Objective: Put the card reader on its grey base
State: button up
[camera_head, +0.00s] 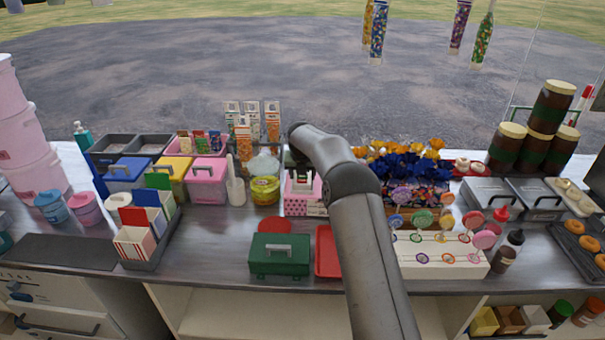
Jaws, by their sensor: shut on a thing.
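My gripper (299,164) is at the back of the counter, just above a pink and white dotted box (305,209). It points down and is partly hidden by my own wrist and arm. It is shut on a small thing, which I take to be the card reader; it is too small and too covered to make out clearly. I cannot pick out the grey base for certain; it may be behind my arm. I cannot tell whether the held thing touches anything.
A green cash box (279,262) stands in front, beside a red tray (327,252) partly behind my arm. A lollipop stand (450,262) is on the right. Bare counter (215,240) lies left of the cash box.

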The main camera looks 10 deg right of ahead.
jog(key=shift+s+f, duration=0.2)
jog(key=shift+f, duration=0.5)
jog(key=o, duration=1.2)
jog(key=shift+a+f, duration=0.1)
jog(key=shift+f, duration=0.1)
jog(key=shift+s+d, duration=0.1)
jog(key=shift+d, duration=0.25)
jog(key=shift+r, duration=0.3)
jog(key=v, duration=0.4)
jog(key=b+v, duration=0.1)
jog(key=v, duration=0.3)
jog(key=b+v, duration=0.1)
jog(key=v, duration=0.4)
jog(key=shift+w+a+r, duration=0.15)
jog(key=shift+w, duration=0.25)
